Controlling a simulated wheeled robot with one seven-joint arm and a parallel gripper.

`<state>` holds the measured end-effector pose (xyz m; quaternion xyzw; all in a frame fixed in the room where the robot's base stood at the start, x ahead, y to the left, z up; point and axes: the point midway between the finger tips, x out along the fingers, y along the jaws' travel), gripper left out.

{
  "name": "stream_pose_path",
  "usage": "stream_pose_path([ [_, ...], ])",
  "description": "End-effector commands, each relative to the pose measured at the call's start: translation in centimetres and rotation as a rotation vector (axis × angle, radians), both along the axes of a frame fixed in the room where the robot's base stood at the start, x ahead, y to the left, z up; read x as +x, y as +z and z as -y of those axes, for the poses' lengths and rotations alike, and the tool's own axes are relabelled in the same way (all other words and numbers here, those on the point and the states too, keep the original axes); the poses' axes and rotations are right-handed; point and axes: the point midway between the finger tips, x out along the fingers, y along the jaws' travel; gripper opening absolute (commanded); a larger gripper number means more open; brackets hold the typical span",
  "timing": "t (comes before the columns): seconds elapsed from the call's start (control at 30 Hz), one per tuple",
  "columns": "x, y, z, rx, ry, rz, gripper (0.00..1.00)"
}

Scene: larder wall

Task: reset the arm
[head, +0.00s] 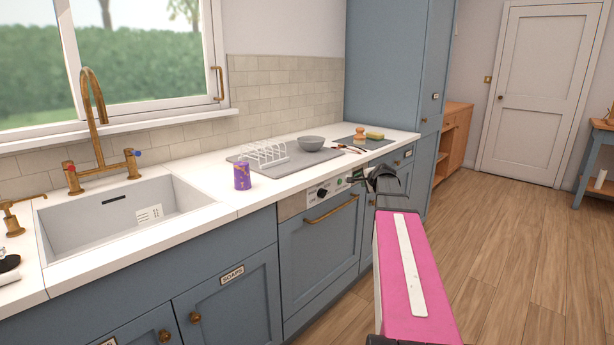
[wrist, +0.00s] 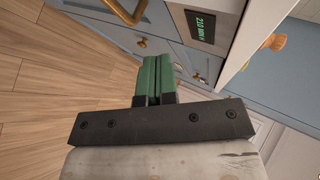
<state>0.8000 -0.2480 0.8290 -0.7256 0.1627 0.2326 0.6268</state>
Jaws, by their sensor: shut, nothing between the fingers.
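My arm (head: 408,265), with a pink link, reaches forward from the bottom of the head view. My gripper (head: 356,178) is at its far end, in front of the counter's front edge near the dishwasher's control panel. In the wrist view my gripper (wrist: 154,62) shows two green fingers pressed together with nothing between them. The fingers point toward the blue cabinet fronts and look apart from them.
The dishwasher handle (head: 330,210) sticks out below. Wooden floor (head: 510,250) at right is clear.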

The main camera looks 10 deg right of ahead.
Motion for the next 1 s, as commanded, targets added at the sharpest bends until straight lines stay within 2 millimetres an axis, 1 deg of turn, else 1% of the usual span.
stream_pose_path([
  [0.07, -0.8, -1.2, -1.3, -0.022, 0.031, -0.026, 0.00],
  [0.17, -2.6, -4.0, -4.2, -0.088, 0.111, -0.091, 0.00],
  [0.2, -3.7, -5.5, -5.8, -0.122, 0.158, -0.127, 0.00],
  [0.27, -5.6, -7.9, -8.2, -0.182, 0.239, -0.187, 0.00],
  [0.3, -7.0, -9.5, -9.9, -0.224, 0.297, -0.228, 0.00],
  [0.37, -9.2, -11.8, -12.2, -0.287, 0.387, -0.289, 0.00],
  [0.4, -10.8, -13.4, -13.7, -0.328, 0.449, -0.330, 0.00],
  [0.47, -13.3, -15.5, -15.8, -0.389, 0.546, -0.391, 0.00],
  [0.5, -15.1, -16.9, -17.1, -0.428, 0.613, -0.431, 0.00],
  [0.57, -18.0, -18.8, -19.0, -0.487, 0.718, -0.493, 0.00],
  [0.6, -20.0, -20.0, -20.1, -0.525, 0.788, -0.533, 0.00],
  [0.67, -22.8, -21.6, -21.5, -0.578, 0.890, -0.590, 0.00],
  [0.7, -24.7, -22.5, -22.3, -0.610, 0.956, -0.626, 0.00],
  [0.8, -28.5, -24.1, -23.7, -0.675, 1.096, -0.699, 0.00],
  [0.9, -31.0, -25.1, -24.5, -0.717, 1.193, -0.750, 0.00],
  [1.0, -32.2, -25.5, -24.8, -0.738, 1.243, -0.775, 0.00],
])
